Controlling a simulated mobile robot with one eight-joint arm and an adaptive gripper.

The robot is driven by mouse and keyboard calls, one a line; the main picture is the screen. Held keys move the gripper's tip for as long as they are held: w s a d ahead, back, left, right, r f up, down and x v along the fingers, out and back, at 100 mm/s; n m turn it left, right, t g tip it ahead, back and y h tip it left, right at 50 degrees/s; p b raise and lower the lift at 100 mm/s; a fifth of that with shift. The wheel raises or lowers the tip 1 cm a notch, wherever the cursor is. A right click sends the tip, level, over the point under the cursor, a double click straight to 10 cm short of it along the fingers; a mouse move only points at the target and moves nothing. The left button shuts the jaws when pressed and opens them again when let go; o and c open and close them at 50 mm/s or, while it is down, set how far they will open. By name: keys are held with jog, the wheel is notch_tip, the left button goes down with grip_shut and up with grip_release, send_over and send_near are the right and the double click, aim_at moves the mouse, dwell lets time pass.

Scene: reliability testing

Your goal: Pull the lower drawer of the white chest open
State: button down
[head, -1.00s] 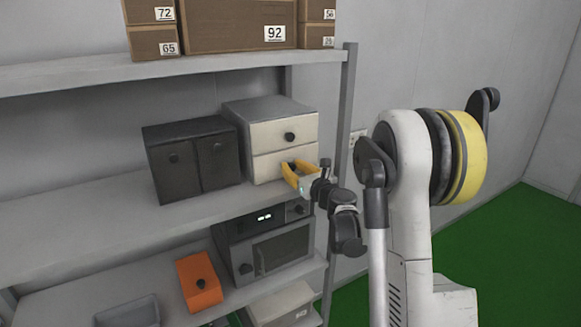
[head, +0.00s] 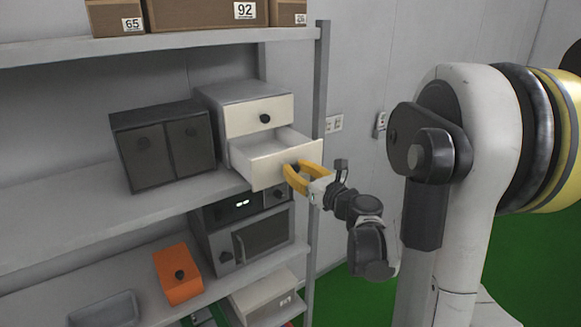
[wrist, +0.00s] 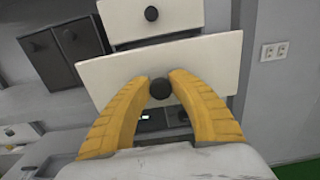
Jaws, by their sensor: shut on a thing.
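The white chest (head: 253,115) stands on the middle shelf, its upper drawer shut with a dark round knob. Its lower drawer (head: 258,170) is pulled well out, and the inside shows from above in the head view. In the wrist view the lower drawer's front (wrist: 210,62) is tilted in the picture, with its dark knob (wrist: 160,87) between my yellow fingertips. My gripper (head: 293,172) is shut on that knob, which the fingers mostly hide in the head view; it also shows in the wrist view (wrist: 161,84).
A dark two-door cabinet (head: 163,148) stands left of the chest. A microwave (head: 245,232), an orange box (head: 178,274) and a grey tray (head: 104,309) are on the shelf below. A shelf post (head: 318,90) rises just right of the chest.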

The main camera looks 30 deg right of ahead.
jog(key=c, duration=1.2)
grip_release()
jog(key=s, duration=1.2)
jog(key=shift+d, duration=0.15)
